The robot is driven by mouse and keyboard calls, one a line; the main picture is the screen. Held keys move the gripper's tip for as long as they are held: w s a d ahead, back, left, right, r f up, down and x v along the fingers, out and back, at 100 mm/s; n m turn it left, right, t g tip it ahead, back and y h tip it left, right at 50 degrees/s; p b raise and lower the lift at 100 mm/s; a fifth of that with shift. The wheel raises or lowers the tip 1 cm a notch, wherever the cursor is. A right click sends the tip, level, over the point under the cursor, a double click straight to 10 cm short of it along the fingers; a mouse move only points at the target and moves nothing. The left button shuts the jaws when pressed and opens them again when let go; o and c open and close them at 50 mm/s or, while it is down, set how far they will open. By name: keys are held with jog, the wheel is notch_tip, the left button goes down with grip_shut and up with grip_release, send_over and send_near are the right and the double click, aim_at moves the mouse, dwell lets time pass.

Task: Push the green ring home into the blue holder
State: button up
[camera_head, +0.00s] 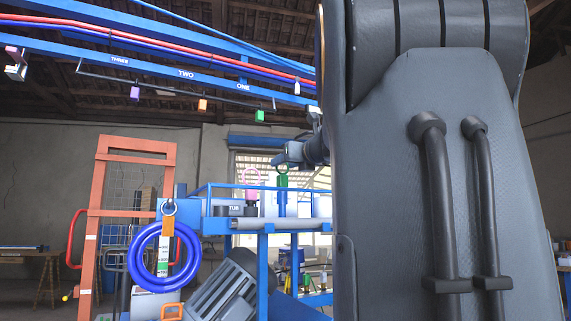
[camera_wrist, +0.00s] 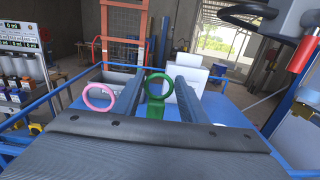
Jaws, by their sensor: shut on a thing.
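The green ring (camera_head: 282,169) stands upright on a green body above the blue holder (camera_head: 281,204) on the blue bench. In the wrist view the green ring (camera_wrist: 158,74) shows between the two dark fingers of my gripper (camera_wrist: 160,80), its green body low between them. My gripper (camera_head: 288,160) is shut on it. The blue holder is hidden below the green body in the wrist view. How deep the green body sits in the holder I cannot tell.
A pink ring (camera_head: 251,175) stands left of the green one, also in the wrist view (camera_wrist: 99,96). Blue rails (camera_head: 225,187) edge the bench. A blue hose coil (camera_head: 143,258) hangs at the front left. An orange frame (camera_head: 96,200) stands behind it.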

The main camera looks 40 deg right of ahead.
jog(key=shift+f, duration=0.2)
jog(key=o, duration=1.2)
jog(key=shift+c, duration=0.2)
jog(key=b+v, duration=0.1)
jog(key=v, duration=0.6)
jog(key=shift+s, duration=0.35)
jog(key=shift+a, duration=0.1)
